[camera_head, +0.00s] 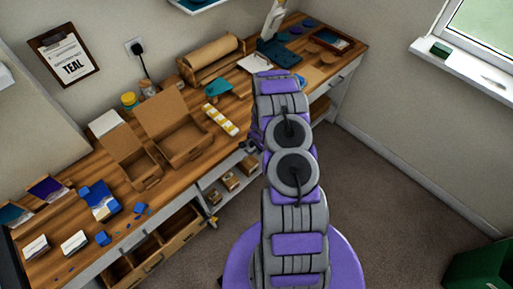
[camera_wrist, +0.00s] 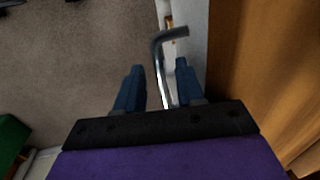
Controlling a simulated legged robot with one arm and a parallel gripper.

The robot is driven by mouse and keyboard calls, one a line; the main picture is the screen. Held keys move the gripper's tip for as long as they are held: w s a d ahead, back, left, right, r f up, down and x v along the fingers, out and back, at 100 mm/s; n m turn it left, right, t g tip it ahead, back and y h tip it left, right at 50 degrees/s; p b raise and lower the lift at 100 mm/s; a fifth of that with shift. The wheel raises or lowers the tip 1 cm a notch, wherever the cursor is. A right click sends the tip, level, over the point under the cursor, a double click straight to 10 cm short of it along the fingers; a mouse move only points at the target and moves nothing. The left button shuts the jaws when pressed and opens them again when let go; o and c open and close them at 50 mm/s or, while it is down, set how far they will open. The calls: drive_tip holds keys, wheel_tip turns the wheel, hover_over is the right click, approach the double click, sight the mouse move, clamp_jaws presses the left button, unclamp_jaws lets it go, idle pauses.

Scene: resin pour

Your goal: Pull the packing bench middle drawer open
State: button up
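The packing bench (camera_head: 85,185) runs along the wall, with a wooden top and a pale front. In the wrist view, a silver bar handle (camera_wrist: 164,68) stands out from a pale front (camera_wrist: 193,35) beside the wood top. My gripper (camera_wrist: 160,82) is open, with its dark blue fingers on either side of the handle. Gaps show between bar and fingers, so it is not gripped. In the head view my arm hides much of the bench front, including the middle drawer's face. I cannot tell there how far that drawer is open.
Open cardboard boxes (camera_head: 171,127), a paper roll (camera_head: 213,55) and small blue parts stand on the bench. A wooden bin (camera_head: 150,258) and small boxes (camera_head: 229,181) sit below. A green container (camera_head: 482,268) is at lower right. The carpet (camera_head: 375,190) right of my arm is clear.

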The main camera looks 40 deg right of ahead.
drive_tip(key=shift+d+f, duration=0.15)
drive_tip(key=shift+d, duration=0.25)
drive_tip(key=shift+a, duration=0.15)
clamp_jaws()
